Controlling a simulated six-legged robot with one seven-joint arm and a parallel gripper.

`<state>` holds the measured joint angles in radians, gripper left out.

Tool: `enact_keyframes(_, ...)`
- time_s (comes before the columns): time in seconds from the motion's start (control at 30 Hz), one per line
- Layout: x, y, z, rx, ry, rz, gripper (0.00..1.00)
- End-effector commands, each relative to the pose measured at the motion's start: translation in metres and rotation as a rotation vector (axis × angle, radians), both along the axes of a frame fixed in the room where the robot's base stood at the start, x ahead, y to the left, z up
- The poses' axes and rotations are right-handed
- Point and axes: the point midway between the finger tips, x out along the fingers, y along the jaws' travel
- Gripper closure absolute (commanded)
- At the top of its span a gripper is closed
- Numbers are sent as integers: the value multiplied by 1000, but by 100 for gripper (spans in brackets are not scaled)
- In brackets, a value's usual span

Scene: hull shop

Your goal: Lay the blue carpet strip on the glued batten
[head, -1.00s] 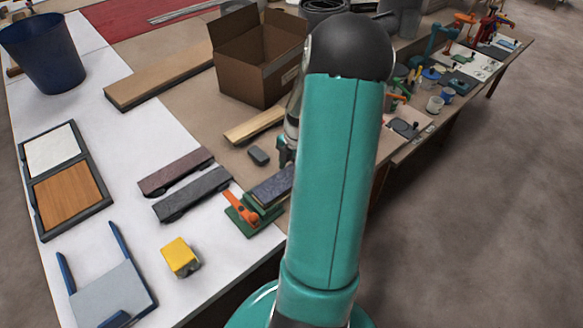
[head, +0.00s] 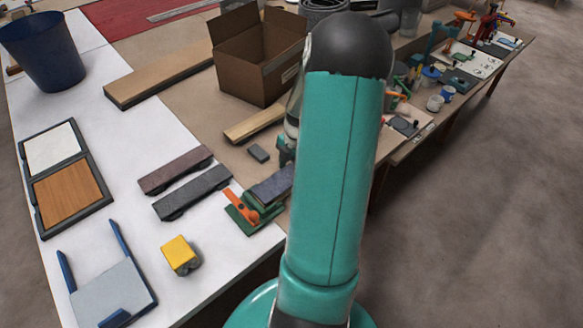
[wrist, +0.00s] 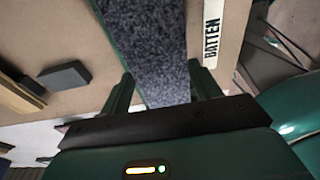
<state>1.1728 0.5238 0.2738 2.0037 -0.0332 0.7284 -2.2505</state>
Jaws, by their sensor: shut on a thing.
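The blue carpet strip (wrist: 150,50) is speckled blue-grey and runs between the two green fingers of my gripper (wrist: 163,90) in the wrist view. My gripper is shut on its sides. In the head view the strip (head: 273,186) shows left of my arm, over the green fixture (head: 246,217) with an orange clamp lever (head: 244,208). The gripper there is mostly hidden behind my arm. A white label reading BATTEN (wrist: 214,40) lies right of the strip in the wrist view. The batten's glued face is not visible, and I cannot tell whether the strip touches it.
A brown strip (head: 176,170) and a dark grey strip (head: 192,192) lie to the left. A small dark block (head: 258,153), a wooden bar (head: 254,124) and an open cardboard box (head: 257,85) are farther back. A yellow block (head: 179,254) sits near the front edge.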

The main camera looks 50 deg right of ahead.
Motion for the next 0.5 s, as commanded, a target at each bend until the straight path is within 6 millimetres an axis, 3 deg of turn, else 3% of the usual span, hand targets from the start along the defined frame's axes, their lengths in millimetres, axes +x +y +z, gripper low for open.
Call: enact_keyframes(0.5, 0, 0, -5, 0, 0, 0, 60)
